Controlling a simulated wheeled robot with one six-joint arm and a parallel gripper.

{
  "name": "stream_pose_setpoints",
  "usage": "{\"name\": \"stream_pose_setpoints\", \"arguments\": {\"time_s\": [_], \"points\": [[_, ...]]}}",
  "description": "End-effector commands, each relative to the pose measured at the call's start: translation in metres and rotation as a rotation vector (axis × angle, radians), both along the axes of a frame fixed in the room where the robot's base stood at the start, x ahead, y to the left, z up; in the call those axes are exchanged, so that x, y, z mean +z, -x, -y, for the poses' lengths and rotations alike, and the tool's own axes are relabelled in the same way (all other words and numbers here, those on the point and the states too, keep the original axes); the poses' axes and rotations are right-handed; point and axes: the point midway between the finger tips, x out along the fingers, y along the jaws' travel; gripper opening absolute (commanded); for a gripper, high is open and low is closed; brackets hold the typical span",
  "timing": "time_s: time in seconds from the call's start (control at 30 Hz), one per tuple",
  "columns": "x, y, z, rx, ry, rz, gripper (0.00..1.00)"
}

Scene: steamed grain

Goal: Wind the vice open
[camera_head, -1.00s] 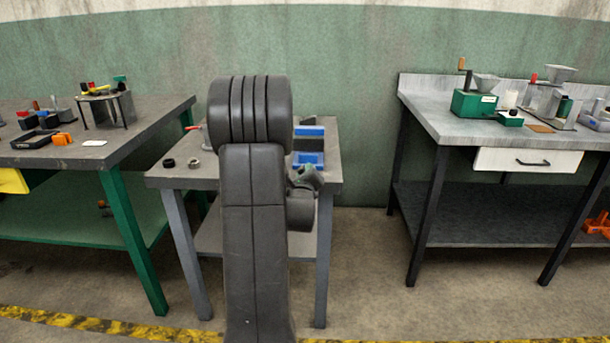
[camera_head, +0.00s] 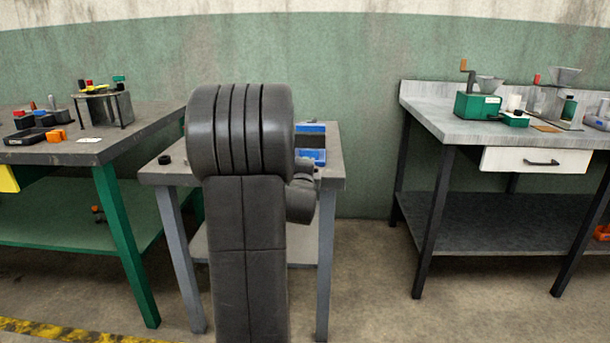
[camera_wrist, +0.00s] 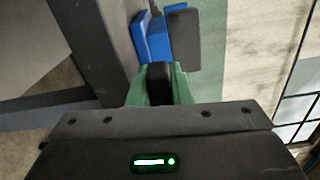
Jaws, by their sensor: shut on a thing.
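The vice (camera_head: 311,129) is blue with dark grey parts and stands on the small middle table, partly hidden behind my arm in the head view. In the wrist view the blue vice body (camera_wrist: 156,40) is just beyond my fingertips, with a dark grey block beside it. My gripper (camera_wrist: 158,86) has green fingers on either side of a black handle (camera_wrist: 158,80) and is shut on it. The handle looks to be at the vice's near side; its link to the screw is hidden. In the head view my arm hides the gripper.
The small table (camera_head: 170,177) has a black ring (camera_head: 164,159) at its left. A green-legged bench (camera_head: 75,152) stands at left, and a grey bench (camera_head: 450,130) with a white drawer (camera_head: 530,160) at right. Floor between the middle table and the right bench is clear.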

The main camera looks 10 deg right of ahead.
Motion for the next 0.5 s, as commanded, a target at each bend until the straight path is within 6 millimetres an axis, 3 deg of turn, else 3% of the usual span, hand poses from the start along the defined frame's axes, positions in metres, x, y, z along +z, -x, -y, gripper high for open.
{"name": "stream_pose_setpoints", "arguments": {"time_s": [0.5], "points": [[-0.0019,-0.0001,-0.0002,0.0,0.112,-0.035,0.0]]}}
